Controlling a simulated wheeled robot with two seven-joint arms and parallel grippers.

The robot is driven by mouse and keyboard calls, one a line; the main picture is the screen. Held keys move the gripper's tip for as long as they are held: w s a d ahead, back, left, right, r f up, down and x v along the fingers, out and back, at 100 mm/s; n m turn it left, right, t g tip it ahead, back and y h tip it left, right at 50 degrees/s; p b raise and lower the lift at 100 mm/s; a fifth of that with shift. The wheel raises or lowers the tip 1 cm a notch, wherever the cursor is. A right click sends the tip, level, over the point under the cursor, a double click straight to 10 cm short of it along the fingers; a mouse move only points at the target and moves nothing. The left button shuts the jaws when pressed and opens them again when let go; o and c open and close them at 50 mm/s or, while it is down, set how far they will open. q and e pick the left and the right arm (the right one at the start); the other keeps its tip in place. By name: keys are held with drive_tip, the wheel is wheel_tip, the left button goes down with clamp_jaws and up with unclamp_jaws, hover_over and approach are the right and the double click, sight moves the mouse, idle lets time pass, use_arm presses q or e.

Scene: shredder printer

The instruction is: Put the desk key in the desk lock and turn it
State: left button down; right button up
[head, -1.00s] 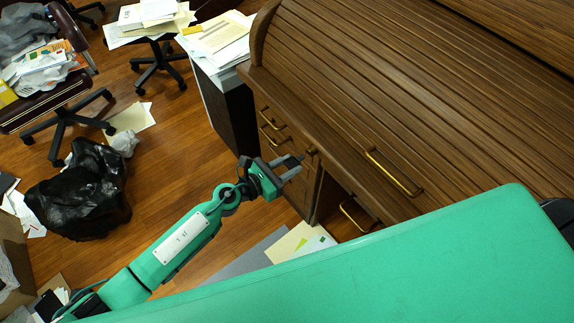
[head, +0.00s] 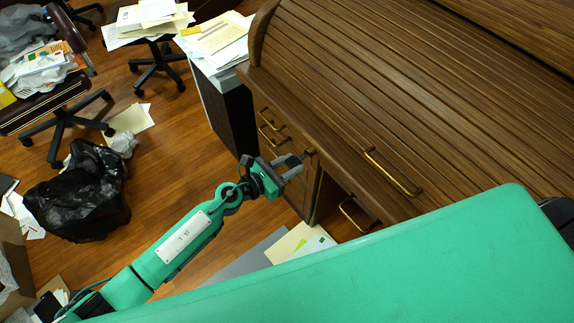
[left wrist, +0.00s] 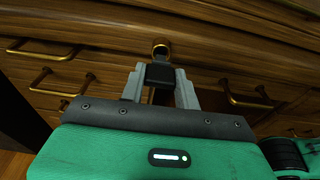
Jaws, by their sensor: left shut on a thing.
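The roll-top desk (head: 400,90) fills the upper right of the head view. Its brass lock (left wrist: 161,47) sits on the front edge, straight ahead of my fingers in the left wrist view. My left gripper (head: 293,167) is at the desk front, its fingers pointing at the lock. In the left wrist view the gripper (left wrist: 160,85) is shut on the black head of the desk key (left wrist: 160,73). The key's front end meets the lock; its shaft is hidden, so I cannot tell how deep it sits. My right gripper is out of view.
Brass drawer handles (head: 393,172) lie to the right of the lock and others (head: 272,122) to the left. A paper-topped cabinet (head: 226,100) stands beside the desk. A black bag (head: 80,190) and chairs are on the floor at left.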

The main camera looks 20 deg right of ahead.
use_arm(q)
drive_tip(key=shift+x, duration=1.25)
drive_tip(key=c, duration=0.9)
unclamp_jaws()
drive_tip(key=shift+r, duration=0.2)
drive_tip(key=shift+c, duration=0.2)
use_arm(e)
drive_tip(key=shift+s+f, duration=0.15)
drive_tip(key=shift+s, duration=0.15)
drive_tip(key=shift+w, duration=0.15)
use_arm(q)
drive_tip(key=shift+a, duration=0.2)
drive_tip(key=v, duration=0.8)
drive_tip(key=shift+f, duration=0.1)
approach(288, 165)
drive_tip(key=shift+s+a+b, duration=0.3)
drive_tip(key=shift+a, duration=0.2)
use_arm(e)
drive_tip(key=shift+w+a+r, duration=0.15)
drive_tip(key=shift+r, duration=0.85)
